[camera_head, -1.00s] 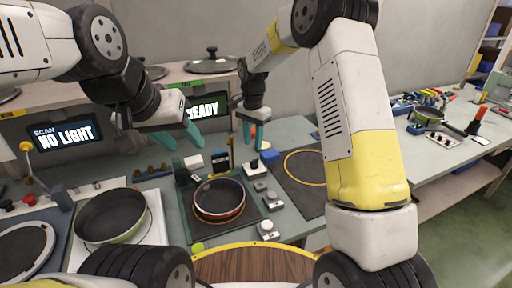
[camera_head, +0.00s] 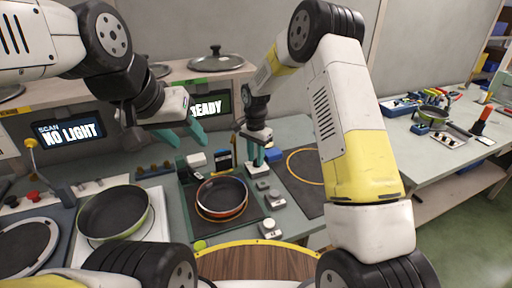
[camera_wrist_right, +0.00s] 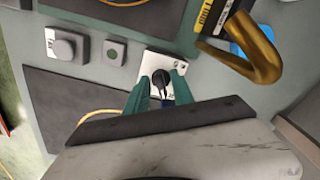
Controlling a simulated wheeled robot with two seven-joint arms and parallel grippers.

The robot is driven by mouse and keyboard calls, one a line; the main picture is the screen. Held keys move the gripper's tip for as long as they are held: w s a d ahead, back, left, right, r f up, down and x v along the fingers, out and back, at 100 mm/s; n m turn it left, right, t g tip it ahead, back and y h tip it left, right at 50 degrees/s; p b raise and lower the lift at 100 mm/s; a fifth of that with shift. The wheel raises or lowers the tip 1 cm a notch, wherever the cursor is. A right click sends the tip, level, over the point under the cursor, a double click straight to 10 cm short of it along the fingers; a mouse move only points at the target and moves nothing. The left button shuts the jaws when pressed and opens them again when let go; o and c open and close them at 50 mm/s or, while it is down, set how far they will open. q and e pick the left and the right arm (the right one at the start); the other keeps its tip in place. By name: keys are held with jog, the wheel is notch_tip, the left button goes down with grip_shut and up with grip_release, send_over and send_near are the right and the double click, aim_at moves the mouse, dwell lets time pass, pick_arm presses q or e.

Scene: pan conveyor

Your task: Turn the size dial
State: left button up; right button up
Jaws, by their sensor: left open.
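A small white box with a black knob (camera_wrist_right: 161,78) sits on the bench under my right gripper; I cannot read its label, so I cannot tell whether it is the size dial. My right gripper (camera_head: 257,163) points down at it. In the right wrist view its teal fingers (camera_wrist_right: 163,76) stand on both sides of the knob, apart, with a small gap seeming to show beside it. My left gripper (camera_head: 191,141) is open and empty above the bench, behind the red-rimmed pan (camera_head: 221,212). A grey dial unit (camera_wrist_right: 62,45) also shows at the upper left of the wrist view.
A bent brass-coloured part (camera_wrist_right: 262,55) stands close to the right gripper. A green pan (camera_head: 114,212) sits at the left. A dark mat with a yellow ring (camera_head: 303,185) lies right of the knob, empty.

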grip_shut()
jog(key=n, duration=0.5)
jog(key=shift+d+n, duration=0.2)
jog(key=shift+n, duration=0.1)
jog(key=n, duration=0.5)
jog(key=shift+d, duration=0.15)
jog(key=n, duration=0.6)
jog(key=shift+w+d+n, duration=0.1)
jog(key=shift+d+n, duration=0.05)
jog(key=shift+n, duration=0.25)
jog(key=n, duration=0.6)
jog(key=shift+w+d, duration=0.1)
jog(key=shift+w, duration=0.05)
jog(key=shift+n, duration=0.3)
